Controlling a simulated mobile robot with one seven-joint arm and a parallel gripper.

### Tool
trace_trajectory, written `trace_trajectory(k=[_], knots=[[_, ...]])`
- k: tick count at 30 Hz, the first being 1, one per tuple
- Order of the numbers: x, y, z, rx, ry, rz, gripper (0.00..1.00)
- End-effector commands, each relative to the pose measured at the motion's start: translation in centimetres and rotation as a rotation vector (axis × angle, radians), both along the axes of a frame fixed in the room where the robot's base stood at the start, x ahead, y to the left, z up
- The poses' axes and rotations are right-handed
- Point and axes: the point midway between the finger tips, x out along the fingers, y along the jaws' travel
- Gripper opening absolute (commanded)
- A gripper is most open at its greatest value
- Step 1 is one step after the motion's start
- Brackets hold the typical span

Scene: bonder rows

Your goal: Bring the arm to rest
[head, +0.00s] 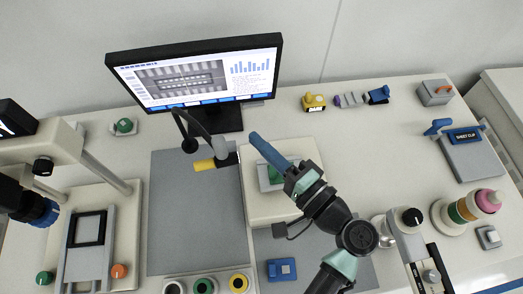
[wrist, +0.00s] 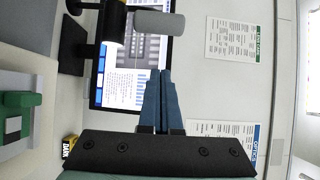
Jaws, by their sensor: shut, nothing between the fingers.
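My gripper (head: 258,141) is at the end of my arm, above the bench and in front of the monitor (head: 198,77) in the head view. Its two blue fingers lie together with nothing between them. In the wrist view the shut fingers (wrist: 160,88) point at the monitor (wrist: 125,82), which appears turned on its side. My arm reaches up from the lower right of the head view, over a pale block with a green part (head: 271,176). The gripper's exact height above the bench cannot be told.
A lamp with a dark arm and yellow part (head: 204,165) stands close left of my gripper. A microscope-like machine (head: 87,190) is at the left. Small yellow (head: 313,102) and blue (head: 378,95) items lie at the back. A stack of coloured rings (head: 464,209) stands at the right.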

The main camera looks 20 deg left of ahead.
Motion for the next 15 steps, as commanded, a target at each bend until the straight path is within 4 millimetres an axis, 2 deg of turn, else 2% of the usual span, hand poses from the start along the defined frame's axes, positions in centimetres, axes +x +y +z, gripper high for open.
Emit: trace_trajectory(k=[1,6,12,15], knots=[[-0.7,-1.8,-0.6,-0.002,0.001,-0.011,0.00],[-2.4,-5.3,-0.5,-0.003,-0.001,-0.011,0.00],[-3.7,-8.1,-0.3,-0.001,0.000,-0.009,0.00],[-4.1,-8.7,-0.2,-0.001,0.002,-0.007,0.00]])
